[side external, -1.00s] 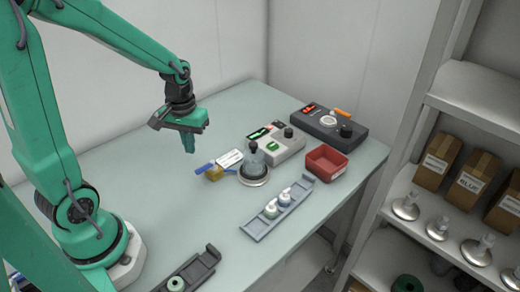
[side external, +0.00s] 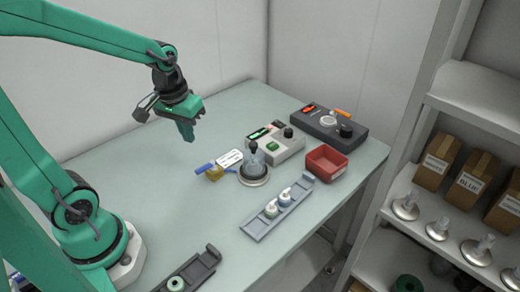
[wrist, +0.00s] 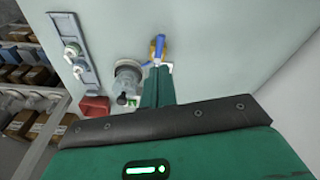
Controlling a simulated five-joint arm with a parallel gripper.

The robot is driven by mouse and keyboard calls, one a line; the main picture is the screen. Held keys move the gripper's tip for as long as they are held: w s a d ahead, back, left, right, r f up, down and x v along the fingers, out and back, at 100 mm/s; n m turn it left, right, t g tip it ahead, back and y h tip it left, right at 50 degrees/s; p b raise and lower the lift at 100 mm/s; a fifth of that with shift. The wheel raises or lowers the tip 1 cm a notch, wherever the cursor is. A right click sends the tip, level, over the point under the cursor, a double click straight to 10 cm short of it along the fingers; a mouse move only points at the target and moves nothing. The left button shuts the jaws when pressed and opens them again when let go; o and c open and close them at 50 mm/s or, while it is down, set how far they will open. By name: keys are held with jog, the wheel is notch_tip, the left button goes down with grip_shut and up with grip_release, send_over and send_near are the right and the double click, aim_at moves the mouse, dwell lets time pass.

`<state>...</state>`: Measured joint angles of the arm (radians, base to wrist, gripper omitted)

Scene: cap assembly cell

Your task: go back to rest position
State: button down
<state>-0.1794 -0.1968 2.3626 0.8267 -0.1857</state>
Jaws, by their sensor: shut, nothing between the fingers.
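My gripper (side external: 187,132) is shut and empty, held above the left part of the table (side external: 140,180). Its fingers point down and touch nothing in the side view. In the wrist view my gripper (wrist: 158,72) reaches up from the bottom centre, its fingers together. A small glass flask-like vessel with a dark top (side external: 253,164) stands on a round base to the right of my gripper. The vessel also shows in the wrist view (wrist: 127,77), left of my fingers.
A yellow block with blue handles (side external: 213,172) and a white label card (side external: 230,159) lie near the vessel. A grey rail (side external: 260,224) holds white pieces. A red bin (side external: 326,162), a beige device (side external: 285,148) and a black device (side external: 330,126) stand at right. Shelves (side external: 470,95) stand beyond.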

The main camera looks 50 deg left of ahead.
jog(key=s+d+r+m+t, duration=0.3)
jog(key=s+d+r+m, duration=0.1)
jog(key=r, duration=0.4)
jog(key=shift+s+d+r+t, duration=0.25)
jog(key=shift+s+d+t, duration=0.25)
jog(key=shift+s, duration=0.55)
